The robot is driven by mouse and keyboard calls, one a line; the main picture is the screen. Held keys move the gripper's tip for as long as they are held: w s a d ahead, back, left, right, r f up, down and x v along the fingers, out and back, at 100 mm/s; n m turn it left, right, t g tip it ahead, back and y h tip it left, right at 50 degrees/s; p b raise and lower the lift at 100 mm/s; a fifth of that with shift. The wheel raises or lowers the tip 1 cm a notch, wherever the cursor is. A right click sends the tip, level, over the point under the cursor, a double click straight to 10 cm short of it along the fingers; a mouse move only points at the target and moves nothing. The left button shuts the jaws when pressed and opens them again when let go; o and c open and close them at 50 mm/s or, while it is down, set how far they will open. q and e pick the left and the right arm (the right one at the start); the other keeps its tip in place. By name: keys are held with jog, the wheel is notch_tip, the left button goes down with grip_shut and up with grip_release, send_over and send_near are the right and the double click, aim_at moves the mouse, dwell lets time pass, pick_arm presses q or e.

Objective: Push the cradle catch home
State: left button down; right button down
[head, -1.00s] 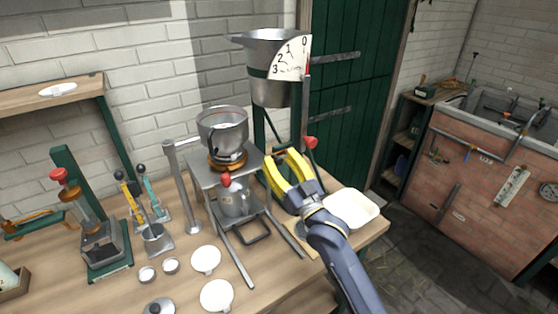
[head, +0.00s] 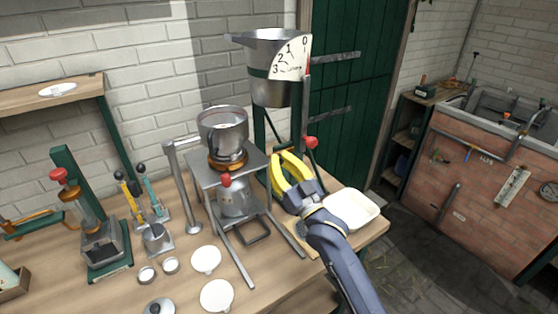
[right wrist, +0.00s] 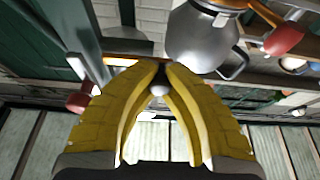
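A metal stand (head: 202,170) holds a grey pot (head: 222,130) on top and a grey tin (head: 235,198) below. A red knob (head: 226,180) sits at the stand's front; a red knob also shows in the right wrist view (right wrist: 283,40), beside a grey vessel with a handle (right wrist: 205,40). I cannot tell which part is the cradle catch. My right gripper (head: 279,156) is to the right of the stand. Its yellow fingers come together at the tips, also in the right wrist view (right wrist: 162,66). A small pale round thing (right wrist: 158,90) shows between them, unclear. My left gripper is out of view.
A hopper with a dial (head: 275,65) hangs behind my right gripper, beside a post with a red knob (head: 310,142). A white tray (head: 352,209) is at right. White discs (head: 206,260) and small lidded tools stand on the bench at left.

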jog(key=shift+r, duration=0.2)
jog(key=shift+w+d+r, duration=0.1)
jog(key=shift+w+d, duration=0.4)
jog(key=shift+d, duration=0.35)
jog(key=shift+w+d+r, duration=0.1)
jog(key=shift+w+d, duration=0.4)
jog(key=shift+d, duration=0.35)
jog(key=c, duration=1.6)
grip_release()
jog(key=shift+d, duration=0.15)
jog(key=o, duration=0.4)
jog(key=shift+f, duration=0.1)
jog(key=shift+c, duration=0.2)
jog(key=shift+f, duration=0.1)
jog(key=v, duration=1.2)
